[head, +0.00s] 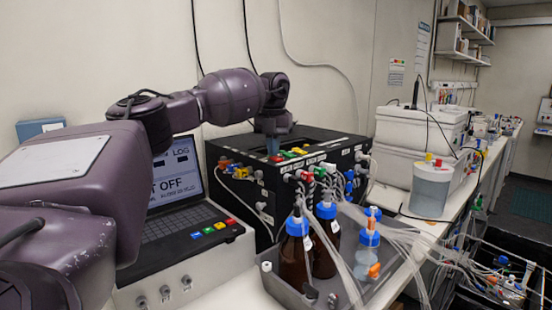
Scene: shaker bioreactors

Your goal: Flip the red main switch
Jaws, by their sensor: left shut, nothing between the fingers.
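The black bioreactor box (325,147) stands on the bench, with coloured fittings on its front and top. My left arm reaches in from the left, above the laptop-like controller. My left gripper (273,150) points down over the left part of the box top; its fingers are shut and empty. A small red part (276,158) shows right below the fingertips. It may be the red main switch, but it is too small to be sure, and I cannot tell whether the fingers touch it. My right gripper is not in view.
The controller screen (175,178) reads "OFF" in part. A grey tray (338,255) with blue-capped bottles and loose tubing stands in front of the box. White stacked units (415,130) and a clear container (431,190) stand to the right.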

